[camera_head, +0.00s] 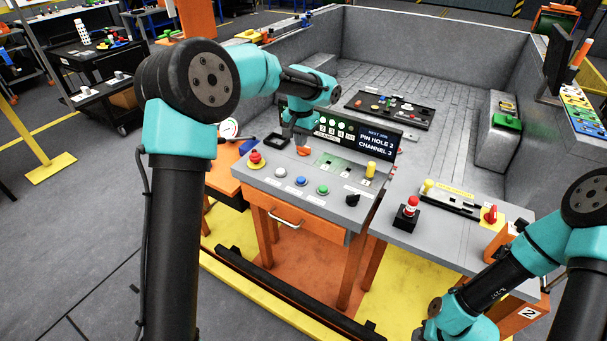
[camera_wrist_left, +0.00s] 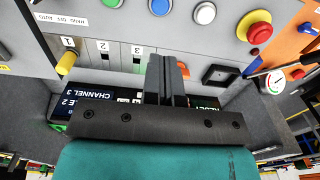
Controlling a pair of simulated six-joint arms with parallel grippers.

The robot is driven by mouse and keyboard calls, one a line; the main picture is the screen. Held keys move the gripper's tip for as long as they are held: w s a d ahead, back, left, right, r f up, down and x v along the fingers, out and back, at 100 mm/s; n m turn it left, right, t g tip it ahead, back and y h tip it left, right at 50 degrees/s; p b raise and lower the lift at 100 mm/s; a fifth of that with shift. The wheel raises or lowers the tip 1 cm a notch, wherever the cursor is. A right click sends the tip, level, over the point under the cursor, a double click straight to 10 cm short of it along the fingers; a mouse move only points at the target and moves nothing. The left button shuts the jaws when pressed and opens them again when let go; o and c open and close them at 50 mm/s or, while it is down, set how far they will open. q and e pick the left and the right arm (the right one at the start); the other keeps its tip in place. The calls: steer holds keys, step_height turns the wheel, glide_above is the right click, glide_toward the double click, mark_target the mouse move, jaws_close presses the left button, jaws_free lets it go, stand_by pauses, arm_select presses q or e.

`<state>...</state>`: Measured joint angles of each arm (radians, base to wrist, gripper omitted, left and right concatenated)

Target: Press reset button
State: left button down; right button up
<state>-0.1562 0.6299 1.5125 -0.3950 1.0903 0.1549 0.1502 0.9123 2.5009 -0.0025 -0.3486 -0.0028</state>
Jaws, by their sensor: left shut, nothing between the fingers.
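The grey control panel (camera_head: 270,180) carries a red mushroom button on a yellow base (camera_head: 255,158), a white button (camera_head: 281,173), a blue button (camera_head: 300,181) and a green button (camera_head: 323,190). Their small labels are too blurred to tell which is reset. My left gripper (camera_head: 298,141) is shut and empty over the panel's back part, beside a small orange part (camera_head: 304,151). In the left wrist view, its closed fingers (camera_wrist_left: 166,62) point at the panel, with the white button (camera_wrist_left: 205,13) and blue button (camera_wrist_left: 159,6) beyond. My right gripper is out of view.
A display (camera_head: 372,139) reading "PIN HOLE 2 CHANNEL 3" stands along the panel's back edge. A yellow knob (camera_head: 370,169) and a black selector (camera_head: 352,199) are at the right. A black square recess (camera_wrist_left: 219,74) lies beside my left fingers.

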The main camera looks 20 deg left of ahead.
mark_target(301, 180)
arm_select(q)
steer(key=shift+f, duration=0.1)
step_height(301, 180, down, 14)
steer(key=shift+r, duration=0.1)
stand_by(0.7)
steer(key=shift+s+f, duration=0.2)
steer(key=shift+f, duration=1)
step_height(301, 180, up, 15)
steer(key=shift+w+r, duration=0.15)
steer(key=shift+w, duration=0.1)
stand_by(0.5)
